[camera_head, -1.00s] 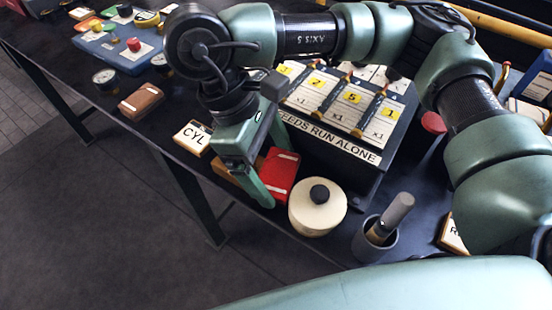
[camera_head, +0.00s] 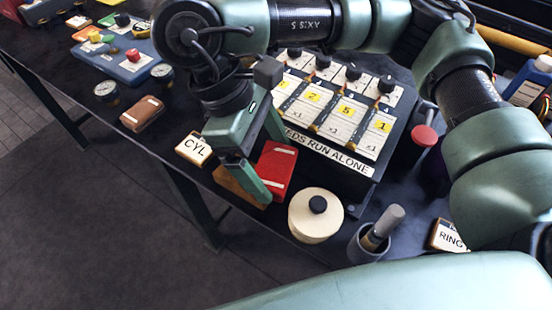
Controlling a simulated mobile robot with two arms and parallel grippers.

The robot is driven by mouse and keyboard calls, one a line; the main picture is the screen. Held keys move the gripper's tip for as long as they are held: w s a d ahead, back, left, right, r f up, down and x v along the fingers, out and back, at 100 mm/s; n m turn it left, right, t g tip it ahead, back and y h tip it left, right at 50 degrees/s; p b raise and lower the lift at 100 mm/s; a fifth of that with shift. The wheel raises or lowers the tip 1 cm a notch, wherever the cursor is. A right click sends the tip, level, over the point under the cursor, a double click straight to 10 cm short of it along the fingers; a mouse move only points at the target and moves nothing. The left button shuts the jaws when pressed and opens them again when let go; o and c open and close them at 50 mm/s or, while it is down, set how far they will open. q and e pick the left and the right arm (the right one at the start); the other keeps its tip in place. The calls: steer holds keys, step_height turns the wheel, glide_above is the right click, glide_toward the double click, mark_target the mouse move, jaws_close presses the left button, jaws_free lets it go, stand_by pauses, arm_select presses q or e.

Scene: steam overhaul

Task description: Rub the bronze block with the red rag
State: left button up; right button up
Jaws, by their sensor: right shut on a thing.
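My right gripper (camera_head: 268,168) reaches down over the table's front edge and is shut on the red rag (camera_head: 281,164). The rag is a folded red piece with a pale stripe, and a green finger covers part of its near side. The bronze block (camera_head: 231,182), brown-orange, lies just left of the rag and partly behind that finger. The rag overlaps or borders the block's right side; I cannot tell whether they touch. My left gripper is out of view.
A "CYL" plate (camera_head: 194,149) lies left of the block. A cream lidded pot (camera_head: 315,217) and a grey cup with a brush (camera_head: 369,246) stand to the right. A dark box with labelled cards (camera_head: 343,161) stands behind. A brown folded piece (camera_head: 142,114) lies farther left.

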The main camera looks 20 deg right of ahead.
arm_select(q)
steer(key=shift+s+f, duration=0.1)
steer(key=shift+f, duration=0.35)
arm_select(e)
steer(key=shift+f, duration=0.35)
steer(key=shift+w+r+p, duration=0.1)
steer(key=shift+r+p, duration=0.35)
steer(key=shift+r, duration=0.05)
steer(key=shift+p+v, duration=0.7)
steer(key=shift+v, duration=0.2)
steer(key=shift+a+r, duration=0.1)
steer(key=shift+r, duration=0.15)
arm_select(q)
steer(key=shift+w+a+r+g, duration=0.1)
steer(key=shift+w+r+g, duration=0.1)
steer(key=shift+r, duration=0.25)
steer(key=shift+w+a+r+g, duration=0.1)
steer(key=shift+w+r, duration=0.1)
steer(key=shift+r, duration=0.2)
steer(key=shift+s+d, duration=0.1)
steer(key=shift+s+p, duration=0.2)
steer(key=shift+p, duration=0.1)
arm_select(e)
steer(key=shift+r, duration=0.1)
